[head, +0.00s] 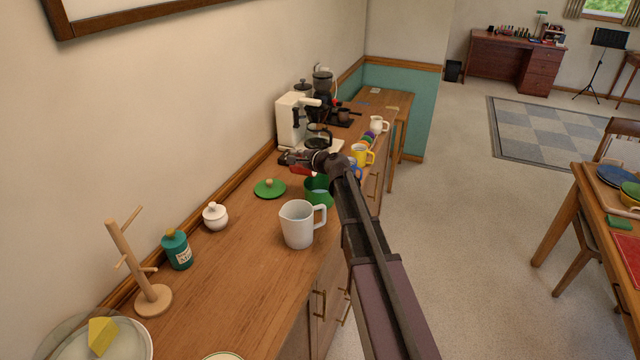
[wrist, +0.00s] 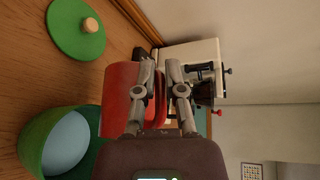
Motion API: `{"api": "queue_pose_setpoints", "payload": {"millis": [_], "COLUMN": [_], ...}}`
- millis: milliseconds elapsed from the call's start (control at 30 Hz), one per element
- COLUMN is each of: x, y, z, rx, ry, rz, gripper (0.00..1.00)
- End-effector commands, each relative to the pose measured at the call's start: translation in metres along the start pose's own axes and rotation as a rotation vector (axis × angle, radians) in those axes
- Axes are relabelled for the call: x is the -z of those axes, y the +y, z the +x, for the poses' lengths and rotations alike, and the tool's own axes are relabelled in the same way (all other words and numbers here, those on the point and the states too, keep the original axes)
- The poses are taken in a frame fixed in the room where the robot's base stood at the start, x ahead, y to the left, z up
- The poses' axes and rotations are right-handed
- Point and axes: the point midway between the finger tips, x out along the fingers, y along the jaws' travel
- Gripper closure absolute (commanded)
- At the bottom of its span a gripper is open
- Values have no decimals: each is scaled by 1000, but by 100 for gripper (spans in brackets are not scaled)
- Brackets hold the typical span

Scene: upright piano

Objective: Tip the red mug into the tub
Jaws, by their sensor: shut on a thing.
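The red mug (wrist: 118,92) is in my gripper (wrist: 160,92), whose fingers are closed on its handle side in the wrist view. In the head view my gripper (head: 308,160) is above the counter, and only a little of the red mug (head: 299,170) shows beneath it. The green tub (head: 320,194) stands upright and open on the counter, just below and nearer than the gripper. Its rim and pale blue inside also show in the wrist view (wrist: 32,140), close to the mug. I cannot tell the mug's exact tilt or its contents.
A green lid (head: 270,188) lies on the counter left of the tub. A white pitcher (head: 298,226) stands close in front of it. A coffee machine (head: 291,120) and a yellow mug (head: 361,155) stand beyond.

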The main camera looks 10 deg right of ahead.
Motion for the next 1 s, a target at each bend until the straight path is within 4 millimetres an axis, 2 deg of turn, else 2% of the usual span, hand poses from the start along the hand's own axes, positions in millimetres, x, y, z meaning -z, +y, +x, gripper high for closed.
{"api": "queue_pose_setpoints", "payload": {"millis": [633,1000], "x": [-20,-25], "y": [12,26], "z": [28,37], "rx": [-163,-286], "ry": [41,83], "rz": [-32,-55], "gripper": [100,100]}}
